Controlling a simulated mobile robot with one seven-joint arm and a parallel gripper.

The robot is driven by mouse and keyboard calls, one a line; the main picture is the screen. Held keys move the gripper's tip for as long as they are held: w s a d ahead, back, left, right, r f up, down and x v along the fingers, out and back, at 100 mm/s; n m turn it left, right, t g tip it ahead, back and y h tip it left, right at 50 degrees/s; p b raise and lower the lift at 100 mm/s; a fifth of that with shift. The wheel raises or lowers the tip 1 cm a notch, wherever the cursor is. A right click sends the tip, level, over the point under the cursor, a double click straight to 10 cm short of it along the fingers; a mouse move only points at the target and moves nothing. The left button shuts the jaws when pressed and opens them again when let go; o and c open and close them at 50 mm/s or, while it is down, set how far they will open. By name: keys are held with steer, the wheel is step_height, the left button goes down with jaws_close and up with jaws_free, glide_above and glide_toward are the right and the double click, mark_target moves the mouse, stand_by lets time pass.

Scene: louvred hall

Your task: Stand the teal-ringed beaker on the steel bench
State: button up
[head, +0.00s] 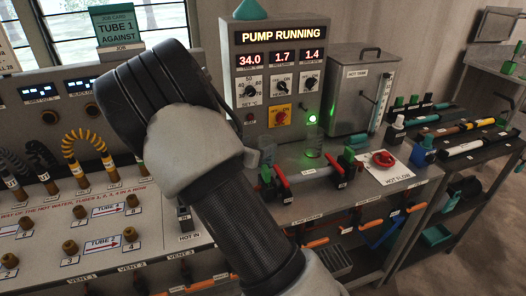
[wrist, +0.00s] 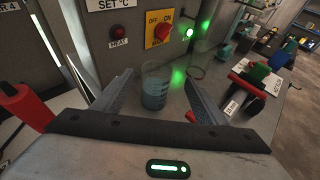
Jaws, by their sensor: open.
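A clear beaker (wrist: 155,90) with bluish-teal colour in its lower part stands upright on the grey bench top (wrist: 228,120), below the red switch. I cannot make out whether the teal is a ring. A glass shape (head: 267,150) beside my arm in the head view seems to be the same beaker, partly hidden. My gripper (wrist: 157,77) is open, with one finger on each side of the beaker. I see no clear contact. In the head view my arm hides the fingers. The grey metal bench (head: 405,183) runs in front of the pump panel.
The pump panel (head: 283,38) and hot tank (head: 358,75) stand behind. Red-handled valve fittings (head: 325,172) and a red valve wheel (head: 383,158) sit at the bench front. A hose panel (head: 75,215) lies left. A dark rack (head: 440,155) with tubes stands right.

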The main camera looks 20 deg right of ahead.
steer(key=s+d+r+m+g+y, duration=0.1)
steer(key=s+d+r+m+g, duration=0.15)
steer(key=s+m, duration=0.3)
steer(key=s+d+r+m+g+y, duration=0.1)
steer(key=s+r+m, duration=0.2)
steer(key=s+m, duration=0.25)
steer(key=s+d+r+m+g, duration=0.1)
steer(key=s+r+m+g, duration=0.2)
steer(key=s, duration=0.4)
steer(key=s+a+r+m+t+y, duration=0.1)
steer(key=s+a+r+m+y, duration=0.2)
steer(key=s+a+m, duration=0.3)
steer(key=s+a+r+m+t+y, duration=0.1)
steer(key=s+a+r+m+y, duration=0.2)
steer(key=s, duration=0.9)
steer(key=a+m+y, duration=0.2)
steer(key=a+m, duration=0.1)
steer(key=a, duration=0.1)
steer(key=shift+s+a+m, duration=0.15)
steer(key=shift+a+m, duration=0.15)
steer(key=shift+a, duration=0.1)
steer(key=shift+r, duration=0.1)
